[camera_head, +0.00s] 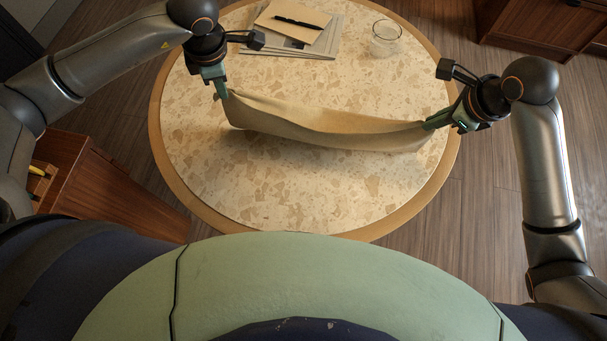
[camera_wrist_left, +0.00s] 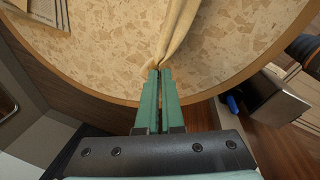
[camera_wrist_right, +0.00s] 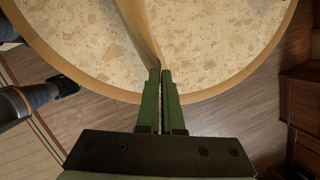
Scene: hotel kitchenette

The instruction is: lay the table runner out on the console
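The tan table runner (camera_head: 325,127) hangs stretched between my two grippers above the round speckled table (camera_head: 300,190), its middle sagging. My left gripper (camera_head: 222,93) is shut on the runner's left end, and the pinched cloth also shows in the left wrist view (camera_wrist_left: 176,40). My right gripper (camera_head: 428,124) is shut on the runner's right end, and the cloth runs away from the fingertips in the right wrist view (camera_wrist_right: 142,35). The runner's lower edge is close to the tabletop; I cannot tell whether it touches.
At the back of the table lie papers (camera_head: 325,45) with a tan notebook (camera_head: 290,18) and a black pen (camera_head: 298,23) on top. A clear glass (camera_head: 385,38) stands to their right. The front of the tabletop is clear. A wooden cabinet (camera_head: 110,190) stands at the left.

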